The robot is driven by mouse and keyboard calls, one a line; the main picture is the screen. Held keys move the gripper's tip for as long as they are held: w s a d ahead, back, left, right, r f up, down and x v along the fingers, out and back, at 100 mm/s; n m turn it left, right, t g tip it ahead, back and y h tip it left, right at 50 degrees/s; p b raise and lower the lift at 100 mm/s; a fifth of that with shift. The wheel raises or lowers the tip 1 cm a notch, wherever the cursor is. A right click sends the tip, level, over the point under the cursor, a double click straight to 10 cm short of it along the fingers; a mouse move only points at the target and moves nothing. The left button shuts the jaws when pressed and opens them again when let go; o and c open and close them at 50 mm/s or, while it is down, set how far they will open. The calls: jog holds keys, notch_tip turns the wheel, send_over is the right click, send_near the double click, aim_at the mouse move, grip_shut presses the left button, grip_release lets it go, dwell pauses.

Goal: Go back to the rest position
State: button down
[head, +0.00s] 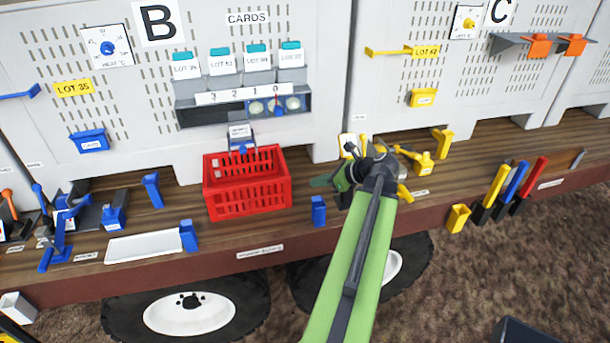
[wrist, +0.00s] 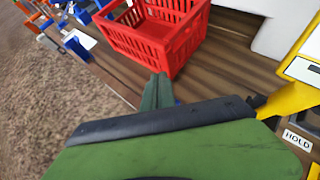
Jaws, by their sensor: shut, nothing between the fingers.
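My green arm reaches up from the bottom of the head view to the wooden shelf. My gripper (head: 322,181) is at its far end, just right of the red crate, above or close to the shelf; the exact height is hard to tell. In the wrist view my gripper (wrist: 158,92) is shut and holds nothing. The red crate (head: 247,195) stands upright on the shelf, apart from the gripper in the head view. It also shows at the top of the wrist view (wrist: 150,38).
A blue block (head: 318,211) stands below the gripper. Yellow tools (head: 424,162) stand close to its right. A white tray (head: 145,246) lies at left. Card slots (head: 240,100) hang on the panel behind. Free ground (head: 470,270) lies in front of the shelf at right.

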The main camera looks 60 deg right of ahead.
jog(key=shift+s+d, duration=0.1)
jog(key=shift+s, duration=0.45)
jog(key=w+a+f+n+g+y+b, duration=0.1)
jog(key=w+a+f+n, duration=0.3)
jog(key=a, duration=0.4)
jog(key=w+a+f+n+g+y+b, duration=0.1)
jog(key=w+a+f+n+g+b, duration=0.1)
jog(key=w+a+n, duration=0.4)
jog(key=w+a+f+n+g+b, duration=0.2)
jog(key=w+a+f+n, duration=0.3)
jog(key=a, duration=0.5)
jog(key=shift+w+a+f+n+g+y, duration=0.1)
jog(key=shift+w+f+n+g+y, duration=0.1)
jog(key=shift+w+f+g, duration=0.3)
jog(key=shift+w+a+f+n+g+y, duration=0.1)
jog(key=shift+w+f+g+y, duration=0.1)
jog(key=shift+w, duration=0.45)
jog(key=w+a+f+n+g+h+b, duration=0.1)
jog(key=a+f+n, duration=0.3)
jog(key=a+n, duration=0.5)
jog(key=w+a+f+n+g+h+b, duration=0.1)
jog(key=a+f+n+g+h+b, duration=0.2)
jog(key=a+n, duration=0.7)
jog(key=a+f+b, duration=0.1)
jog(key=a, duration=0.7)
jog(key=shift+w+a+f+g, duration=0.15)
jog(key=shift+w+g, duration=0.15)
